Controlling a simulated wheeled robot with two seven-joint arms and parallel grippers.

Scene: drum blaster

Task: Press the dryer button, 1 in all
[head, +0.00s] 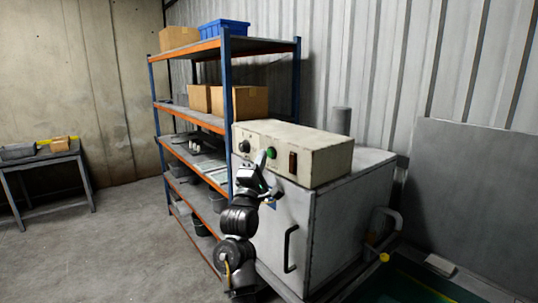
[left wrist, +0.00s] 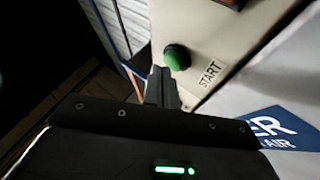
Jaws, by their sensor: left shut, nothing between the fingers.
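The dryer (head: 290,222) is a pale cabinet with a cream control box (head: 315,155) on top. The green dryer button (head: 271,152) sits on the front of the control box. In the left wrist view the green button (left wrist: 177,57) shows as a round dome beside a START label (left wrist: 210,73). My left gripper (head: 261,160) is shut and empty, in front of the control box just left of and below the button. In the left wrist view its closed fingertips (left wrist: 160,76) lie just below the button; I cannot tell whether they touch it. My right gripper is not in view.
A black knob (head: 244,146) and a dark red switch (head: 292,162) flank the button. A black door handle (head: 290,248) sticks out below. A blue and orange shelf rack (head: 227,75) stands close on the left. The floor (head: 110,240) at left is clear.

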